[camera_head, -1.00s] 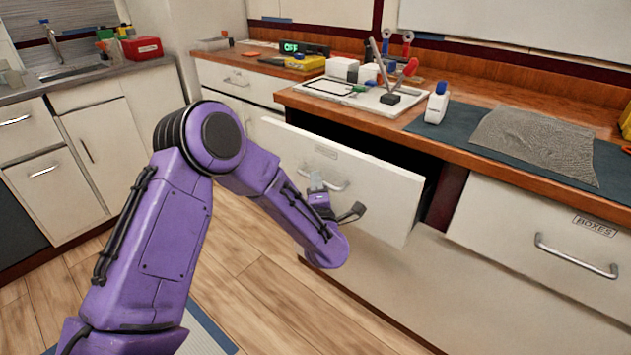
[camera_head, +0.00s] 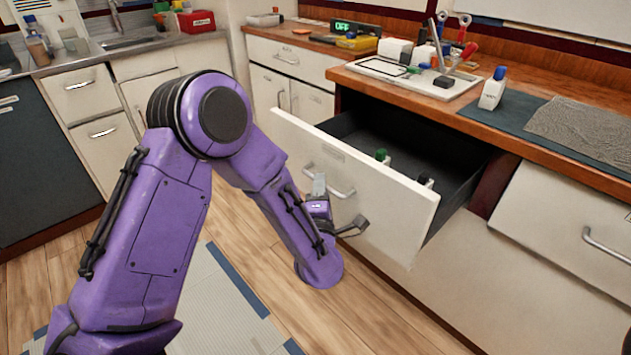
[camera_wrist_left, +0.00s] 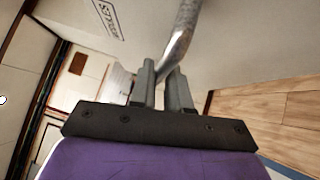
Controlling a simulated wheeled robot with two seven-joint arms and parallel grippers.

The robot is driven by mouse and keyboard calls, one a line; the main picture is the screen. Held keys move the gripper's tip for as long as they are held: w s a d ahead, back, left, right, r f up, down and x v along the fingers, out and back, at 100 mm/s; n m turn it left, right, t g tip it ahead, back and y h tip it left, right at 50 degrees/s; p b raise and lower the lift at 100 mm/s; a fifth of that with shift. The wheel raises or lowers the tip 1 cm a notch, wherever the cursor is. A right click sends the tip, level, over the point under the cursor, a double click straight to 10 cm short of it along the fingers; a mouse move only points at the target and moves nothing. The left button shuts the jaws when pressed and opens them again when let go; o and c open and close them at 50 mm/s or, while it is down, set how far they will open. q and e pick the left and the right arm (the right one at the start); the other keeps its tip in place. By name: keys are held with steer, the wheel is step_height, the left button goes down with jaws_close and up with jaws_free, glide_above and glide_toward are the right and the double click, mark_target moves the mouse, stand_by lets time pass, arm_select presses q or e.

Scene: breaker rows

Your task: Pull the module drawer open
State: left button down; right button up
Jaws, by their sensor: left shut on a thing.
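The module drawer (camera_head: 377,205) is a white-fronted drawer under the wooden counter, and it stands well out from the cabinet. Its dark interior shows, with a green-topped item (camera_head: 382,156) and a dark-topped item (camera_head: 426,181) just behind the front. My left gripper (camera_head: 322,187) is at the drawer's metal handle (camera_head: 340,190). In the left wrist view, the gripper's two fingers (camera_wrist_left: 163,85) are shut on the handle bar (camera_wrist_left: 181,38), and the label on the drawer front (camera_wrist_left: 108,18) reads partly as modules.
The counter (camera_head: 470,118) above holds a white tray (camera_head: 410,80), a blue-capped bottle (camera_head: 493,89) and a dark mat (camera_head: 530,125). Another closed drawer (camera_head: 560,215) is at the right. The wooden floor (camera_head: 400,310) before the drawer is clear.

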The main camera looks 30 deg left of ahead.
arm_select(q)
steer(key=shift+s+a, duration=0.1)
steer(key=shift+s, duration=0.4)
steer(key=c, duration=1.2)
jaws_free()
steer(key=shift+o, duration=0.2)
steer(key=v, duration=1)
steer(key=shift+s+b, duration=0.25)
steer(key=shift+b, duration=0.1)
